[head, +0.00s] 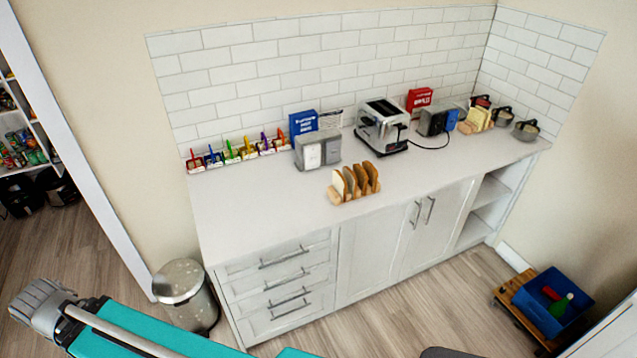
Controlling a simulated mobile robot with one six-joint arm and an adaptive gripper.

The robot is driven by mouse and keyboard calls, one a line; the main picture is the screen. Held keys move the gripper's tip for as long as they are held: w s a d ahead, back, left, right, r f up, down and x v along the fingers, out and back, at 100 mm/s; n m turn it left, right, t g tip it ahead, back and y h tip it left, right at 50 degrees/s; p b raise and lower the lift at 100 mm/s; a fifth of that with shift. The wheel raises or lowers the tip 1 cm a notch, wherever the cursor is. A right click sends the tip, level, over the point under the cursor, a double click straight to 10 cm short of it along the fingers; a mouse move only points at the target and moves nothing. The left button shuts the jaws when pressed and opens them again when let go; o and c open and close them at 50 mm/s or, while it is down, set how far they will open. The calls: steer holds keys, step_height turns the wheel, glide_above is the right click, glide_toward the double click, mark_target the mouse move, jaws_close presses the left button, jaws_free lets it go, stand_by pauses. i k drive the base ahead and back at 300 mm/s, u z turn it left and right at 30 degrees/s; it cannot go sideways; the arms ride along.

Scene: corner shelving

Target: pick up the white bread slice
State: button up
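A wooden rack (346,199) stands upright on the counter near its front edge and holds several bread slices on edge. The leftmost slice, a pale white bread slice (338,182), is lighter than the brown slices (370,174) to its right. A second rack with pale slices (477,120) stands at the back right of the counter; its slices are too small to tell apart. Part of my teal arm crosses the lower left, in front of the counter and well away from both racks.
The white counter (255,205) is clear at its front left. A chrome toaster (383,125) and a napkin holder (318,152) stand behind the near rack. A metal bin (183,290) stands left of the drawers. A blue crate (545,300) sits on the floor right.

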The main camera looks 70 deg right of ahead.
mark_target(338, 181)
steer(key=u, duration=0.05)
steer(key=i, duration=1.15)
steer(key=z, duration=2.4)
